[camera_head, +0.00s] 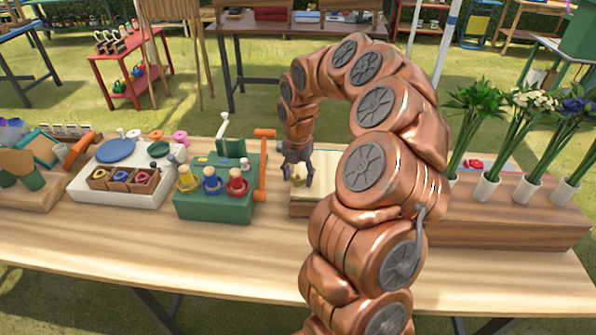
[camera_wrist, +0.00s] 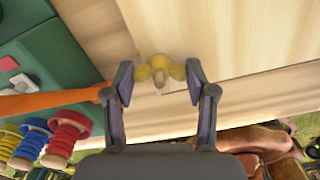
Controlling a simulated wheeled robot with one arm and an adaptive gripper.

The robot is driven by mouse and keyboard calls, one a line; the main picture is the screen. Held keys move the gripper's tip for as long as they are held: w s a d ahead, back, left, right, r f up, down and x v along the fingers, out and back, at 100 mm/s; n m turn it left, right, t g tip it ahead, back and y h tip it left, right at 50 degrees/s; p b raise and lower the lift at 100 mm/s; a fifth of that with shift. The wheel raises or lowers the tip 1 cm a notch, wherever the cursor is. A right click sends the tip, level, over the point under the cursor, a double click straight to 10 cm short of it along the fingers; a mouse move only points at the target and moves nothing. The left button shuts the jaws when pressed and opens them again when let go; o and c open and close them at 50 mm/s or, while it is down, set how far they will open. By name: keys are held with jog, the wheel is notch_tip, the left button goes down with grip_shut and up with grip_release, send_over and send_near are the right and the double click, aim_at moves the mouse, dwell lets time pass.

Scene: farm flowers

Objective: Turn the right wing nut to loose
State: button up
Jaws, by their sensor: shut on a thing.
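A yellow wing nut (camera_wrist: 158,70) sits on a pale wooden board (camera_wrist: 245,45), close to the board's near edge. Its two wings spread left and right around a paler central stud. My gripper (camera_wrist: 159,72) is shut on the wing nut, with one finger at each wing. In the head view my gripper (camera_head: 295,168) points down at the small yellowish nut (camera_head: 294,182) on the left part of the wooden block (camera_head: 302,208). My arm hides much of the block there, and no second wing nut shows in either view.
A green box (camera_head: 215,208) with yellow, blue and red spools and an orange bar (camera_head: 263,165) stands close on the left. A white board (camera_head: 120,190) lies further left. Several flower bunches in white cups stand on the right. The table's front strip is clear.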

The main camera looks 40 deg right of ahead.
aim_at(298, 177)
jog(key=shift+a+n+p, duration=0.1)
jog(key=shift+n+p, duration=0.55)
jog(key=shift+n, duration=0.85)
jog(key=o, duration=1.2)
jog(key=shift+c, duration=0.2)
jog(key=shift+r, duration=0.1)
notch_tip(298, 177, up, 12)
